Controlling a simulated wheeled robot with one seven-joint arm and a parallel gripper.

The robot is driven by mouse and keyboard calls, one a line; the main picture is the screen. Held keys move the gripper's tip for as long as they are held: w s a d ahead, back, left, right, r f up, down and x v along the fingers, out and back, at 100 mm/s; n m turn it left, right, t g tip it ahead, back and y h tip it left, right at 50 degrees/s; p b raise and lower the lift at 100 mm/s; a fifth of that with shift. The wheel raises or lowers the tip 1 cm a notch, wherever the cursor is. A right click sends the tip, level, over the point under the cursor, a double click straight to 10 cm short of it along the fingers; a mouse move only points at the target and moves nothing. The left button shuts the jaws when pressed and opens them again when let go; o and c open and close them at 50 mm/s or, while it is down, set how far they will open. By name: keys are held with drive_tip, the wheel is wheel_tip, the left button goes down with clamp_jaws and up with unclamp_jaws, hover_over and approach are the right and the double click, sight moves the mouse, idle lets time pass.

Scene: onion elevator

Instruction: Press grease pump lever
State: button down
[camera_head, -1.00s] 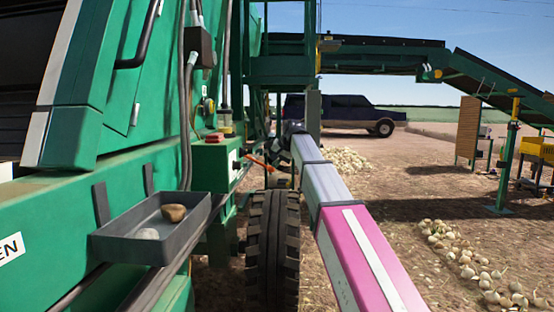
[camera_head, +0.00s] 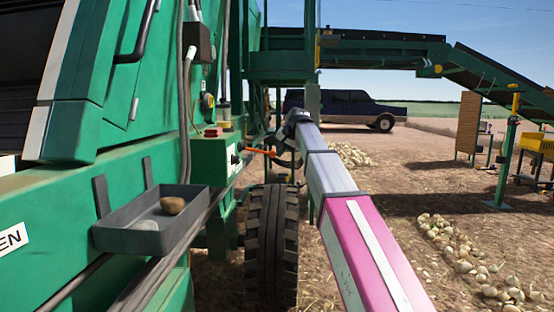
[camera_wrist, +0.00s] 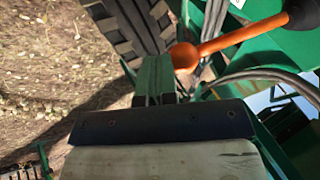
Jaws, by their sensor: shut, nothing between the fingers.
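The orange lever (camera_head: 262,152) sticks out to the right from the side of the green machine, close to level. In the wrist view the lever (camera_wrist: 232,38) runs from a dark mount at the upper right to a round knob at its left end. My gripper (camera_head: 282,162) is small and dark beside the lever's outer end in the head view. In the wrist view my gripper's fingers (camera_wrist: 154,68) are together and empty, just left of the knob. I cannot tell whether they touch it. The pump body is not clearly visible.
A grey tray (camera_head: 190,238) holding two rounded objects is fixed to the machine at the left. Hoses and cables (camera_wrist: 265,78) run near the lever. Onions lie on open ground at right.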

drive_tip(key=v, duration=1)
drive_tip(key=shift+d, duration=0.4)
drive_tip(key=shift+f, duration=0.15)
idle(0.4)
drive_tip(key=a+r+n+h, duration=0.1)
drive_tip(key=a+r+h, duration=0.3)
drive_tip(key=r, duration=0.6)
drive_tip(key=shift+a+r, duration=0.3)
drive_tip(key=shift+a, duration=0.8)
drive_tip(key=shift+w+f, duration=0.1)
drive_tip(key=shift+w, duration=0.1)
drive_tip(key=x, duration=0.9)
drive_tip(key=s+x, duration=0.1)
drive_tip(key=x, duration=0.3)
drive_tip(key=shift+w+f, duration=0.15)
drive_tip(key=shift+f, duration=0.4)
